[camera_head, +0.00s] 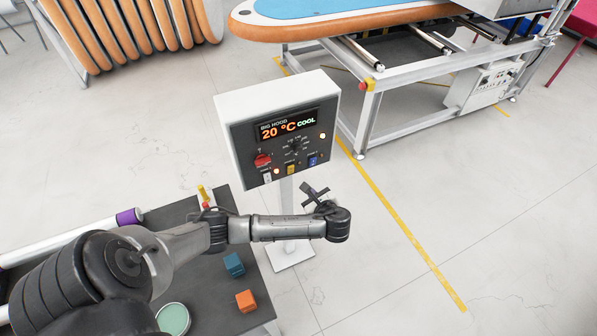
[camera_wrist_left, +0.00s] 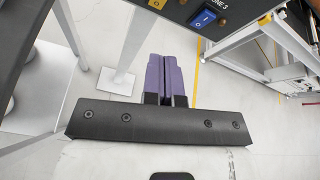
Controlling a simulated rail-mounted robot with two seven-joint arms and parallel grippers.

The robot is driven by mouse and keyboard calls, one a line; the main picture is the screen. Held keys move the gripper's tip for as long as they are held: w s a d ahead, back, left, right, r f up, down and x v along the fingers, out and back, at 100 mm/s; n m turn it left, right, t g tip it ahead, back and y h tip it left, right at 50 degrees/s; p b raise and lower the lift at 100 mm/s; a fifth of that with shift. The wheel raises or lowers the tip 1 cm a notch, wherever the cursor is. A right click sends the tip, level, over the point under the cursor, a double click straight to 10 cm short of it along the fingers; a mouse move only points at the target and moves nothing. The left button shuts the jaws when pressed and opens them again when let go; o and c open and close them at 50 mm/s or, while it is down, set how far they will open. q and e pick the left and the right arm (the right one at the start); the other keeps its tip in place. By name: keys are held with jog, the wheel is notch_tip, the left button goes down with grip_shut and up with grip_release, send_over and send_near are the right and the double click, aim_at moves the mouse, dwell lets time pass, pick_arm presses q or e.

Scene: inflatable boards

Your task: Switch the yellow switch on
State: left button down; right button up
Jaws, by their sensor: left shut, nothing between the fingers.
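The yellow switch (camera_head: 290,169) is in the bottom row of a control box, between a white switch (camera_head: 267,178) and a blue switch (camera_head: 312,161). In the left wrist view, part of the yellow switch (camera_wrist_left: 157,3) shows at the top edge, left of the blue switch (camera_wrist_left: 203,17). Its position is too small to tell. My left gripper (camera_head: 313,192) is just below the box, apart from the switches. Its purple fingers (camera_wrist_left: 170,78) are shut with nothing between them. My right gripper is not in view.
The control box (camera_head: 225,112) stands on a white post and reads 20 °C COOL. A dark table (camera_head: 208,290) with a blue cube (camera_head: 233,264) and an orange cube (camera_head: 246,301) is at lower left. A metal frame (camera_head: 368,110) stands behind. Floor at right is clear.

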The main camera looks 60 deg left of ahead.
pick_arm(q)
jog(key=m, duration=0.2)
jog(key=shift+s+m, duration=0.25)
jog(key=shift+m, duration=0.05)
send_near(291, 168)
notch_tip(291, 168, down, 4)
jog(key=a, duration=0.4)
jog(key=w+a, duration=0.1)
jog(key=shift+a+r, duration=0.1)
jog(key=shift+r, duration=0.25)
jog(key=shift+a+r, duration=0.1)
jog(key=shift+a, duration=0.5)
